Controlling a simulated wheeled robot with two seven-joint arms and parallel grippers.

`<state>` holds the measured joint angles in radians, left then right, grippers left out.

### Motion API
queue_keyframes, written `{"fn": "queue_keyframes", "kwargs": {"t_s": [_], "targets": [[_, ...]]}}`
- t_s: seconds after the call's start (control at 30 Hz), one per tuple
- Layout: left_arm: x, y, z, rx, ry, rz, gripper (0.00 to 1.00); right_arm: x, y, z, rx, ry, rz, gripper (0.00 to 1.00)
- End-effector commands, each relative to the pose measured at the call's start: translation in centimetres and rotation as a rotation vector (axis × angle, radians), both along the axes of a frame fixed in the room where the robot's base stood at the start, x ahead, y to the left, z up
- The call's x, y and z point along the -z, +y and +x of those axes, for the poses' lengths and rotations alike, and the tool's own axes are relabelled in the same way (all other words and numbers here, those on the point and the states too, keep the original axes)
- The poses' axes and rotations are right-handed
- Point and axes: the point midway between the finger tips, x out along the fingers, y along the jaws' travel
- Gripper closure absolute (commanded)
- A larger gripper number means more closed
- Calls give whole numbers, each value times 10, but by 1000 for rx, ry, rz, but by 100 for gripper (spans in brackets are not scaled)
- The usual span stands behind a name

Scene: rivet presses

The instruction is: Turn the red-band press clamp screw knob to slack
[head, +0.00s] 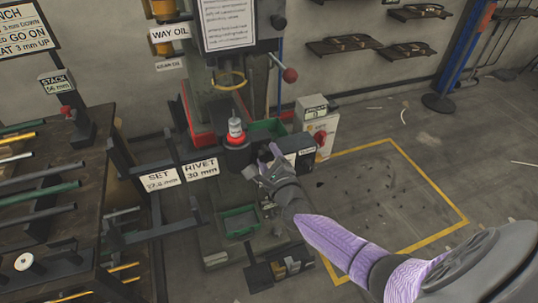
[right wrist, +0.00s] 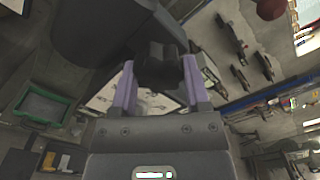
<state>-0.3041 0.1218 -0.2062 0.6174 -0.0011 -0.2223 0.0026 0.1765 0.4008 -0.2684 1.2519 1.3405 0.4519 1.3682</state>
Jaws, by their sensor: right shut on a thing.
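The press tooling with a red band (head: 237,139) stands on the press in the middle of the head view, with a pale cylinder on top. My right gripper (head: 268,160) reaches it from the right, at its right side. In the right wrist view the two purple fingers of my right gripper (right wrist: 158,80) are shut on a dark lobed knob (right wrist: 158,63), the clamp screw knob. In the head view the gripper mostly hides the knob. How far the screw is turned cannot be told. My left gripper is not in view.
A box with a red switch (head: 320,138) stands right of the press. SET and RIVET signs (head: 201,169) stand at its left. A green tray (head: 240,222) sits below. A rack of rods (head: 85,185) fills the left.

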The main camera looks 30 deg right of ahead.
Motion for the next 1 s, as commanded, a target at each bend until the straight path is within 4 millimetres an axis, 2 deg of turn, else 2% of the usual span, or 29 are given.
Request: {"fn": "queue_keyframes", "kwargs": {"t_s": [0.27, 1.0], "targets": [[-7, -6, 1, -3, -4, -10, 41, 0, 1, 0, 0, 62, -249, 99], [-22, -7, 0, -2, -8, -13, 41, 0, 1, 0, -3, 227, -933, 99]]}}
